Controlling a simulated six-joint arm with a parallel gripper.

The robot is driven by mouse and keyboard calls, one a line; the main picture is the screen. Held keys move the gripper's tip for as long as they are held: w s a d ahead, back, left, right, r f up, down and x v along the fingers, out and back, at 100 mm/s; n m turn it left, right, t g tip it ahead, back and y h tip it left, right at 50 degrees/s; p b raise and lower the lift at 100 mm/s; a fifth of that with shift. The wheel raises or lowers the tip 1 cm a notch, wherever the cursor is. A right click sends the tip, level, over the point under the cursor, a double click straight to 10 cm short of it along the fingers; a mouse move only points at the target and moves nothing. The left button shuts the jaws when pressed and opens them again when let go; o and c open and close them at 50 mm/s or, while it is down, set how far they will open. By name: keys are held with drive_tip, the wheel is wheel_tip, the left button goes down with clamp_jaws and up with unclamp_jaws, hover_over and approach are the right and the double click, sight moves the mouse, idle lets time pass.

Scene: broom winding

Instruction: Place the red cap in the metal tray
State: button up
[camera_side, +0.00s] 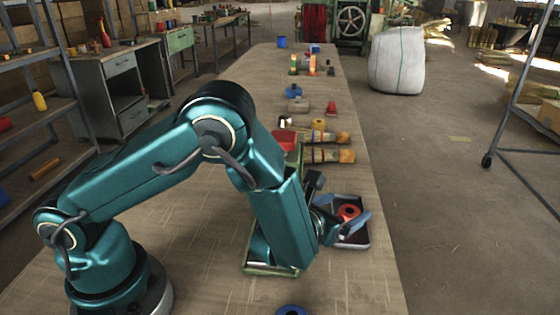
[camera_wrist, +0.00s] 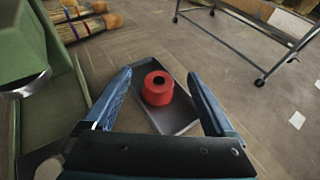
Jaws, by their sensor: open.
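The red cap (camera_wrist: 158,88) is a short round piece with a dark hole in its top. It sits in the metal tray (camera_wrist: 178,127), a shallow grey rectangular tray, and also shows in the side view (camera_side: 348,212). My gripper (camera_wrist: 160,92) is open, with one blue finger on each side of the cap and a gap to both. In the side view my gripper (camera_side: 350,219) is over the tray (camera_side: 352,243) at the table's right edge. My arm hides part of the tray there.
Broom bundles (camera_side: 328,155) lie on the table behind the tray, with a green machine (camera_wrist: 45,110) to the left in the wrist view. A blue ring (camera_side: 291,310) is at the front edge. More small coloured parts stand farther back. The table's right edge is close to the tray.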

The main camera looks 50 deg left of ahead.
drive_tip(key=v, duration=0.8)
drive_tip(key=s+a+r+n+g+y, duration=0.1)
drive_tip(key=a+n, duration=0.2)
drive_tip(key=s+a+r+n+g+y, duration=0.1)
drive_tip(key=a+n+y, duration=0.1)
drive_tip(key=a, duration=0.1)
drive_tip(key=s+a+r+n+g+y, duration=0.1)
drive_tip(key=a+r+n+y, duration=0.1)
drive_tip(key=a+n, duration=0.1)
drive_tip(key=shift+a+n, duration=0.25)
drive_tip(key=shift+n, duration=0.05)
drive_tip(key=s+a+n+g, duration=0.65)
drive_tip(key=s+n, duration=0.45)
drive_tip(key=n, duration=0.2)
drive_tip(key=s+d+r+n+h, duration=0.1)
drive_tip(key=d+r+n+h, duration=0.1)
drive_tip(key=n, duration=0.4)
drive_tip(key=s+d+r+n+t+h, duration=0.1)
drive_tip(key=d+r+n+h, duration=0.2)
drive_tip(key=d+n+h, duration=0.2)
drive_tip(key=shift+d+r+n, duration=0.3)
drive_tip(key=shift+d+n, duration=0.4)
drive_tip(key=shift+d, duration=0.5)
drive_tip(key=shift+s, duration=0.1)
